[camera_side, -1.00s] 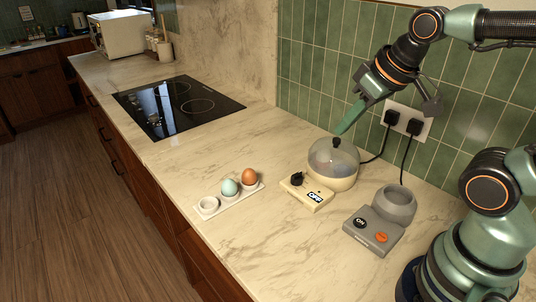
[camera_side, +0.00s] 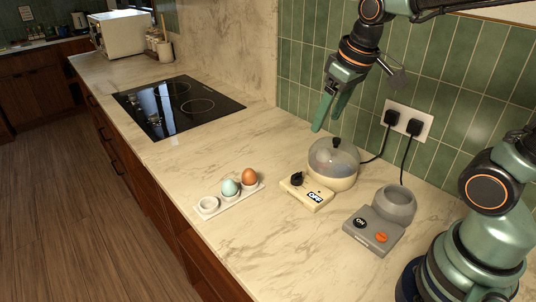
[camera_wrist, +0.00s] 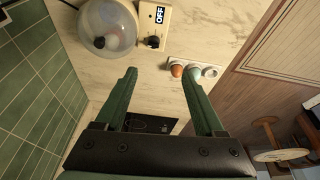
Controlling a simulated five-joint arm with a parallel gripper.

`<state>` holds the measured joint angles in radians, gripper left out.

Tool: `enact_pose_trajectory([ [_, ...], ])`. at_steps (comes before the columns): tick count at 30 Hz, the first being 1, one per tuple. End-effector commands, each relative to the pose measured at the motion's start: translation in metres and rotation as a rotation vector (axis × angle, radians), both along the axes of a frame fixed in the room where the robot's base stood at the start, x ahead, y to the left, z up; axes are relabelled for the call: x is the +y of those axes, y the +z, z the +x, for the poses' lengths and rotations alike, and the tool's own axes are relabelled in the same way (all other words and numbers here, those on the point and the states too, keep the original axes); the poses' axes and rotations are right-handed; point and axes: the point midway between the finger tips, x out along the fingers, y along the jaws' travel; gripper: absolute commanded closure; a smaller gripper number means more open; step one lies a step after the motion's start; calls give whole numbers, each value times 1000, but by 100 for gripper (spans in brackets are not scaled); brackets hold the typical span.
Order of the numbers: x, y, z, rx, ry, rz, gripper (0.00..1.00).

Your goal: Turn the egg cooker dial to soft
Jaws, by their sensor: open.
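The egg cooker (camera_side: 334,166) is a cream base with a clear dome lid and a dark knob on top. Its cream control box (camera_side: 306,195) sits in front of it, with a black dial (camera_side: 297,179) and a display reading OFF. In the wrist view the egg cooker (camera_wrist: 108,28) is at the top left, with the dial (camera_wrist: 152,42) beside it. My gripper (camera_side: 326,113) is open and empty, in the air above and a little left of the dome. In the wrist view its two green fingers (camera_wrist: 158,80) are spread, with bare counter between them.
A white tray (camera_side: 210,211) with an empty cup, a blue egg (camera_side: 229,187) and a brown egg (camera_side: 249,177) lies left of the box. A grey device (camera_side: 373,231) with a bowl (camera_side: 394,204) and ON button stands right. Cables run to the wall socket (camera_side: 409,120).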

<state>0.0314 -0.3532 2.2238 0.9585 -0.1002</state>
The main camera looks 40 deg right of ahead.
Motion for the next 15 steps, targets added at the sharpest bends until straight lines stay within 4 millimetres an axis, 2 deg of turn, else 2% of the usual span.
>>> enact_pose_trajectory([
  [9, -16, -43, 57, 196, 70, -13, 29],
  [15, -24, -76, 81, 289, 108, -11, 29],
])
